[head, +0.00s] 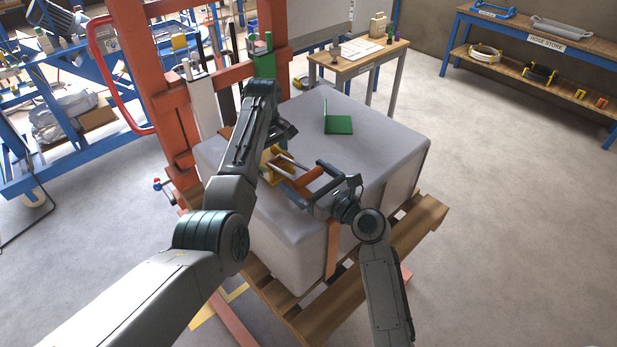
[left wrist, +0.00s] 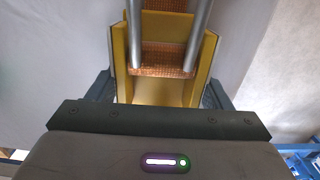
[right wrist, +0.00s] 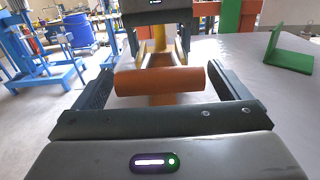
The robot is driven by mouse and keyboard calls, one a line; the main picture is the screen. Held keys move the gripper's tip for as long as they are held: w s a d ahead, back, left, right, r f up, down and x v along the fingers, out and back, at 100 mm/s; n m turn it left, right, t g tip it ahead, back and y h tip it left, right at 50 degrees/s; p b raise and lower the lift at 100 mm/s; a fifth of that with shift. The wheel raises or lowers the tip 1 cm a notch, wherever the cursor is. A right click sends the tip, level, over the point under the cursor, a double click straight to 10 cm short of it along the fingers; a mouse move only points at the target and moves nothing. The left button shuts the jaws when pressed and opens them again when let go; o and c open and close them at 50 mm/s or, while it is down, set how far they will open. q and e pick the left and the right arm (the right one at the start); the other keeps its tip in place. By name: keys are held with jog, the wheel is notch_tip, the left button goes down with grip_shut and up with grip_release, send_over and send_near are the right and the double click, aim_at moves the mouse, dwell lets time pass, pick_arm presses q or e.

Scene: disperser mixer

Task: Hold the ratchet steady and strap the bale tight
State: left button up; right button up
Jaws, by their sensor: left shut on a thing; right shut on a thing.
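The wrapped bale (head: 375,145) sits on a wooden pallet (head: 415,225). The yellow ratchet (head: 270,168) is on its top, with two silver bars and an orange strap between its side plates in the left wrist view (left wrist: 208,50). My left gripper (left wrist: 160,90) is shut on the ratchet body, one finger on each side. My right gripper (right wrist: 160,85) is shut on the orange handle (right wrist: 158,81), which lies crosswise between its fingers. The orange strap (head: 332,250) runs down the bale's front face. My left forearm hides part of the ratchet in the head view.
A green angle piece (head: 339,124) stands on the bale's top, right of the ratchet. A red-orange frame (head: 130,50) rises behind and left of the bale. A small table (head: 390,50) stands behind it. Floor at the right is clear.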

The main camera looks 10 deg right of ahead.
jog(key=shift+w, duration=0.1)
dwell(0.8)
jog(key=o, duration=1)
jog(key=shift+a, duration=0.1)
jog(key=v, duration=1.2)
